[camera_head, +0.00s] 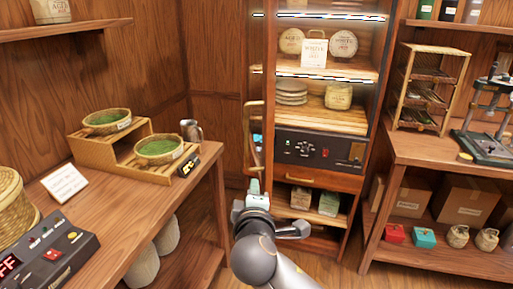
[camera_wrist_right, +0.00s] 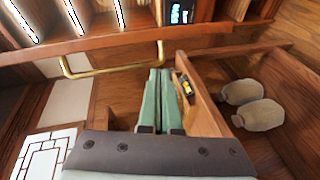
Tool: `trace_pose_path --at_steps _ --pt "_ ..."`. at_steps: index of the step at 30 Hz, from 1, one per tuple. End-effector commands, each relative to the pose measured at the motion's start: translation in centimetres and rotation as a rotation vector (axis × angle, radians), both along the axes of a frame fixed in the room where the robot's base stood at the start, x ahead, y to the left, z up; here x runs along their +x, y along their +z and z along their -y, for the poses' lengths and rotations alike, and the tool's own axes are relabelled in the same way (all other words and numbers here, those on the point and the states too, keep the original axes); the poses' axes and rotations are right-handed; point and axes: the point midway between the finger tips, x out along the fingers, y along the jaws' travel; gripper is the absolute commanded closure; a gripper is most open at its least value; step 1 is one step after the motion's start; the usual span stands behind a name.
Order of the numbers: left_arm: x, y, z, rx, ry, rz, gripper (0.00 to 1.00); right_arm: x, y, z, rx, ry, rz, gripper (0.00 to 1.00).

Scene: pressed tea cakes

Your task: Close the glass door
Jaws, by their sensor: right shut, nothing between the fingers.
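The glass door (camera_head: 270,90) of the tall wooden cabinet appears to stand open, seen nearly edge-on at the cabinet's left; its exact angle is hard to tell. Its brass handle (camera_head: 248,140) sticks out to the left of the door's upright. My right gripper (camera_head: 257,187) is shut and empty, just below the handle's lower end on the door's left side. In the right wrist view, the green fingertips (camera_wrist_right: 160,74) lie together close to one end of the brass handle (camera_wrist_right: 110,70); contact is unclear. My left gripper is out of view.
The cabinet holds tea cakes (camera_head: 343,44), with a control panel (camera_head: 318,150) and a drawer (camera_head: 315,178) below. A wooden counter (camera_head: 135,215) with green tea bowls stands left. A workbench (camera_head: 440,150) with a rack stands right. Floor shows between the counter and cabinet.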

Motion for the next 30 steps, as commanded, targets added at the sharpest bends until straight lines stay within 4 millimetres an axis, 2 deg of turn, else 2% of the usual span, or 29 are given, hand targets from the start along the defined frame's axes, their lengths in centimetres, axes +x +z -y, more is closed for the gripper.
trace_pose_path --at_steps 1,3,6,9,14,24,30 --pt "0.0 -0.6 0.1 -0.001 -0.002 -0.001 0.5 0.1 2.1 -0.3 -0.053 -0.015 0.056 1.0" --pt "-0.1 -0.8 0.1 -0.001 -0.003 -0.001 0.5 0.1 4.5 -0.4 -0.112 -0.04 0.109 1.0" --pt "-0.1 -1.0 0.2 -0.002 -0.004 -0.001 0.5 -0.1 6.6 -0.4 -0.165 -0.069 0.16 1.0" --pt "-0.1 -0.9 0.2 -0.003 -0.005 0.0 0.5 -0.2 7.6 -0.4 -0.191 -0.083 0.181 1.0" --pt "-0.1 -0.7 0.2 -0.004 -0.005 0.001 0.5 1.2 8.0 -0.2 -0.196 -0.088 0.187 1.0" --pt "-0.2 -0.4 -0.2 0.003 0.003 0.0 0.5 7.0 7.9 0.6 -0.194 -0.089 0.185 1.0" --pt "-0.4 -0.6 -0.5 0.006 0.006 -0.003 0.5 9.0 7.8 0.7 -0.192 -0.085 0.184 1.0"
